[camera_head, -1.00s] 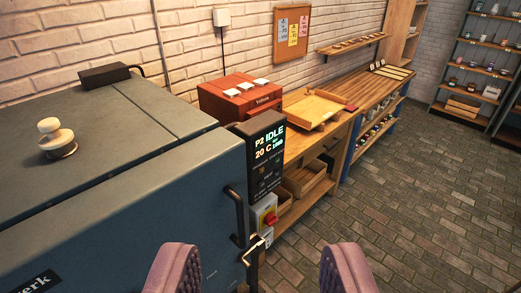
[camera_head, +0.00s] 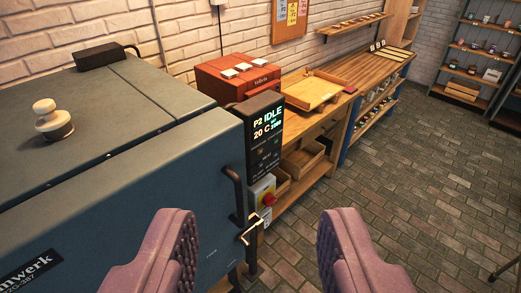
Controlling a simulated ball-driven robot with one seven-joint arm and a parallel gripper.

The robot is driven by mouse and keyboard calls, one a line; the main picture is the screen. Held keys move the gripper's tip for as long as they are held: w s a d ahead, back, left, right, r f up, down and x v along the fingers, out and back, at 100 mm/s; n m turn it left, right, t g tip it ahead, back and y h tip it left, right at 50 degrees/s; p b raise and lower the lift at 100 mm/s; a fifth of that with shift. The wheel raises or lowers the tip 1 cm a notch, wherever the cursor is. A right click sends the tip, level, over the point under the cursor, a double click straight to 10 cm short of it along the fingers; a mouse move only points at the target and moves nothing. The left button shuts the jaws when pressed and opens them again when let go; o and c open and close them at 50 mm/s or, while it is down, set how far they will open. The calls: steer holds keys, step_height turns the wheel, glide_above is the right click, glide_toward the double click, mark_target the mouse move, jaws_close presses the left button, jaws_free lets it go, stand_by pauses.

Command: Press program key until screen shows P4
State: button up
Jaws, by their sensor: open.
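The kiln (camera_head: 130,170) is a large grey-blue box filling the left side of the view. Its black control panel (camera_head: 265,140) is on the side near the right front corner. The lit screen (camera_head: 267,122) reads P2, IDLE and 20 C, with small green text at the right. Small key markings show below the screen, too small to read. My gripper (camera_head: 258,245) is open and empty in the foreground, its two pink ridged fingers wide apart. It is in front of and below the panel, not touching it.
A red box (camera_head: 238,76) and a wooden tray (camera_head: 314,91) stand on the bench behind. The brick floor (camera_head: 400,180) at right is clear.

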steer(key=shift+c, duration=0.2)
jaws_close()
stand_by(1.7)
